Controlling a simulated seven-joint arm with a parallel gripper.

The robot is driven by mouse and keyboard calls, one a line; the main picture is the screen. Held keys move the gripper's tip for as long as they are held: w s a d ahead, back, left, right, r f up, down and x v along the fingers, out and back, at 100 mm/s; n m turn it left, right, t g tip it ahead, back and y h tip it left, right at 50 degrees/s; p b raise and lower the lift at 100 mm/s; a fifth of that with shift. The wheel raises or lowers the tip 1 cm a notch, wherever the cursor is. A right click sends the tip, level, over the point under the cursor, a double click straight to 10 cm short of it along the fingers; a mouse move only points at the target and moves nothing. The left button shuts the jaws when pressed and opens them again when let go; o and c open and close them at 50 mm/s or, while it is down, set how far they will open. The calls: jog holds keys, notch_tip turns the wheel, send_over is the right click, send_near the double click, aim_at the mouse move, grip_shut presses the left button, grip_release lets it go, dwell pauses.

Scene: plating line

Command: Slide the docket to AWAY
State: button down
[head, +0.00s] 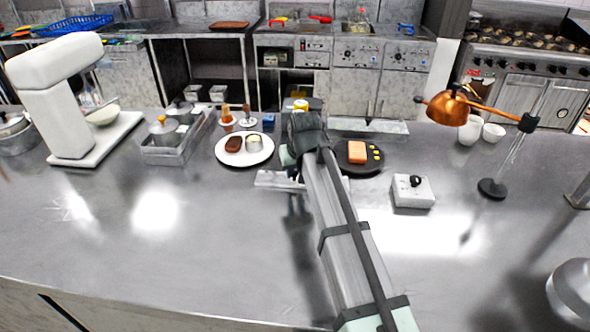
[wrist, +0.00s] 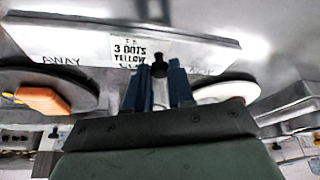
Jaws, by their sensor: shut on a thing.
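The docket (wrist: 142,48) is a white card with black print, "3 DOTS YELLOW" readable, on a pale rail (wrist: 225,55) in the wrist view. The word AWAY is printed on the rail left of the docket there, near the dark plate; a label at the right end is too blurred to read. My gripper (wrist: 159,88) has its blue fingers closed around a dark knob at the docket's edge. In the head view my gripper (head: 306,138) is over the rail (head: 278,180), between the two plates, and my arm hides the docket.
A white plate (head: 262,157) with brown and pale food stands left of my gripper. A dark plate (head: 350,170) with an orange block and yellow dots stands right. A white box with a black knob (head: 413,192) and a copper lamp (head: 447,108) are further right. The front counter is clear.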

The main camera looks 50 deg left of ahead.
dwell(0.3)
jog(key=w+d, duration=0.7)
jog(key=shift+w+d, duration=0.25)
jog(key=shift+w, duration=0.05)
jog(key=c, duration=1.1)
grip_release()
jog(key=shift+o, duration=0.6)
jog(key=shift+d+r, duration=0.1)
jog(key=shift+r, duration=0.2)
jog(key=v, duration=1.3)
jog(key=shift+s, duration=0.15)
